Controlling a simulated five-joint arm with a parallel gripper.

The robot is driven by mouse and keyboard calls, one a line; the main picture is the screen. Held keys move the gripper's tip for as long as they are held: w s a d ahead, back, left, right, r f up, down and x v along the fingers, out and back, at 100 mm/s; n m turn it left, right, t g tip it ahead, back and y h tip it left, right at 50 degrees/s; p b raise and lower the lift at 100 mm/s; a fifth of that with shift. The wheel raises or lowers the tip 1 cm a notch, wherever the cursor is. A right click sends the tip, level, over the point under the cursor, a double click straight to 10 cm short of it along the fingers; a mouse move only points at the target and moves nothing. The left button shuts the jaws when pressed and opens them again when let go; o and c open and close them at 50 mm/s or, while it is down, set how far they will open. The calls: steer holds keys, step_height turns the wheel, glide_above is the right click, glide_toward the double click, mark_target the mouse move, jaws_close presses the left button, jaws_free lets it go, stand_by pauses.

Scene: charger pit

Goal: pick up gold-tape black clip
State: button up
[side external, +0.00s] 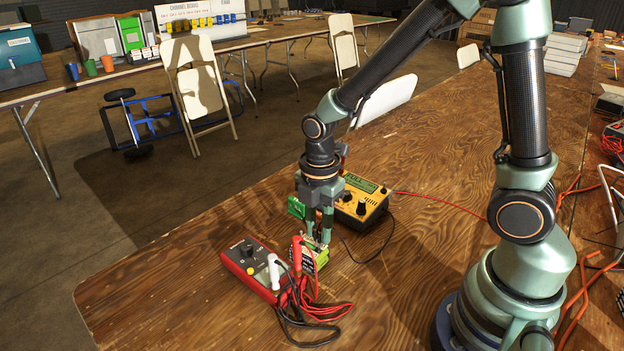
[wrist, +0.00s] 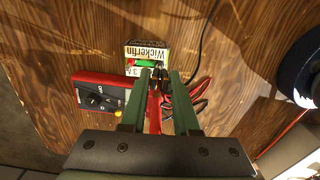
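My gripper (side external: 318,238) points down over a small battery-like block (side external: 321,257) on the wooden table. In the wrist view, my gripper (wrist: 160,74) has its two green fingers apart, their tips at the near edge of the block (wrist: 148,53), labelled "Wickerfin". Small dark clip ends (wrist: 160,75) show between the fingertips, apparently at the block's edge. I cannot make out gold tape on them, nor whether a finger touches them. A red clip or lead (wrist: 153,108) lies between the fingers. In the side view, a red clip (side external: 297,250) stands beside the block.
Red and black leads (side external: 308,309) tangle in front. A yellow-black meter (side external: 362,201) stands behind my gripper. Bare table (side external: 170,292) lies to the left.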

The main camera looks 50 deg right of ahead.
mark_target(318, 227)
jaws_close()
steer(key=shift+r, duration=0.1)
step_height(318, 227, up, 20)
stand_by(0.4)
